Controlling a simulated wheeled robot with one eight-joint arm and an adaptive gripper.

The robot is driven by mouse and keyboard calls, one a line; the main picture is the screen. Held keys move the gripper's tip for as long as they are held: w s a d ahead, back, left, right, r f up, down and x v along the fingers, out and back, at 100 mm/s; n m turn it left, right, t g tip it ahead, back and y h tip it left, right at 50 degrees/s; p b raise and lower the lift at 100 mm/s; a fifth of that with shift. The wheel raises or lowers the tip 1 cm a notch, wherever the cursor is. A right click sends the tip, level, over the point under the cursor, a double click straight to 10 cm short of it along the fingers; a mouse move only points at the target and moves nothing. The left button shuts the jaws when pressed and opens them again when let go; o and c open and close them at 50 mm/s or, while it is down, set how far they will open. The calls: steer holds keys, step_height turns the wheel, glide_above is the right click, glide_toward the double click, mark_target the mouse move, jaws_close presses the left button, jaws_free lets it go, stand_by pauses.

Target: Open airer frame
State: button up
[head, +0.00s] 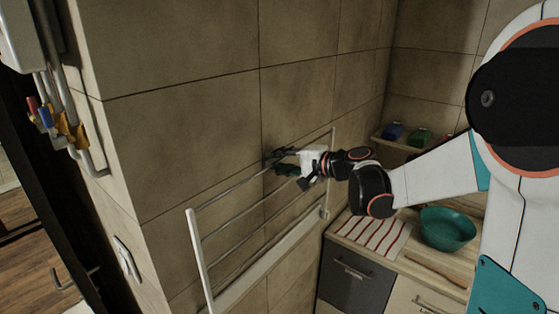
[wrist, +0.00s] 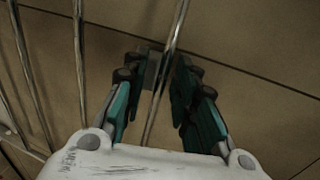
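The airer frame (head: 201,262) is on the tiled wall, left of the counter in the head view. It has white side bars and several thin metal rods between them. My gripper (head: 274,161) is at the top rod, nearer the frame's far end. In the wrist view, my gripper (wrist: 166,77) has its two green and dark fingers drawn close together, one on each side of a metal rod (wrist: 178,22).
A counter with a striped cloth (head: 371,234) and a teal basin (head: 447,229) stands to the right of the frame. A small shelf (head: 398,143) with blue and green items is in the corner. Pipes (head: 88,150) run at the left wall edge.

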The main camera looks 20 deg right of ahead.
jaws_close()
stand_by(0.3)
